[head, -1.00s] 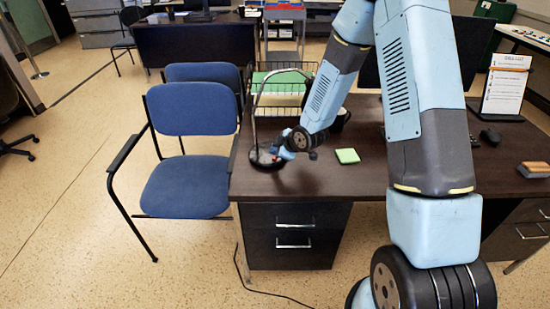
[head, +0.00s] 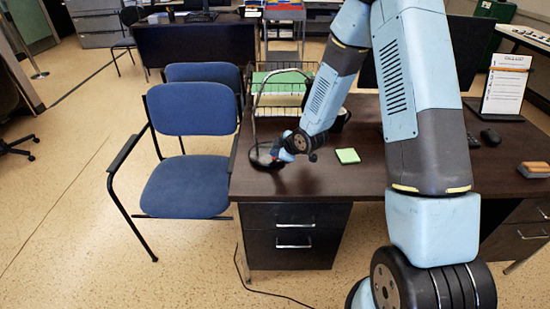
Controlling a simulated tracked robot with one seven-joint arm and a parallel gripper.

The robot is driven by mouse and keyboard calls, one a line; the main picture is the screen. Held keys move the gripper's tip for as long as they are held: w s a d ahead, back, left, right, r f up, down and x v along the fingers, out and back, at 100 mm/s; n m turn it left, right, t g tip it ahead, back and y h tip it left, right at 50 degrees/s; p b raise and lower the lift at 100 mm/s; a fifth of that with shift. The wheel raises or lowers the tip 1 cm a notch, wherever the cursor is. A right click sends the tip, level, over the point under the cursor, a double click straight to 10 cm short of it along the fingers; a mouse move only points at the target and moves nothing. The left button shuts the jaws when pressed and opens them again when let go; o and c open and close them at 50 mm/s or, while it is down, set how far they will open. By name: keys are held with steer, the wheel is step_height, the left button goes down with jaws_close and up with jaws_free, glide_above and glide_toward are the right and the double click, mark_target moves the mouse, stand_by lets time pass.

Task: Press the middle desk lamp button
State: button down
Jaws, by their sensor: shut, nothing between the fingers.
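The desk lamp (head: 254,110) stands at the left end of the dark desk, with a round dark base (head: 259,161) and a thin arched stem. A small red spot (head: 275,156) shows on or over the base beside my gripper. I cannot make out separate lamp buttons or tell which one is the middle. My gripper (head: 281,157) is shut and empty, low over the right side of the lamp base. The view is too small to tell whether it touches anything. My wrist and gripper hide part of the base.
A wire tray with green paper (head: 285,83) stands behind the lamp. A green note pad (head: 347,156) lies to the right on the desk (head: 385,168). A call list stand (head: 506,88), mouse (head: 493,137) and brown block (head: 534,169) are farther right. Blue chairs (head: 193,185) stand at left.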

steer(key=shift+f, duration=0.25)
steer(key=shift+r, duration=0.15)
stand_by(0.3)
steer(key=shift+r, duration=0.55)
step_height(320, 180, up, 6)
stand_by(0.7)
steer(key=shift+d, duration=0.1)
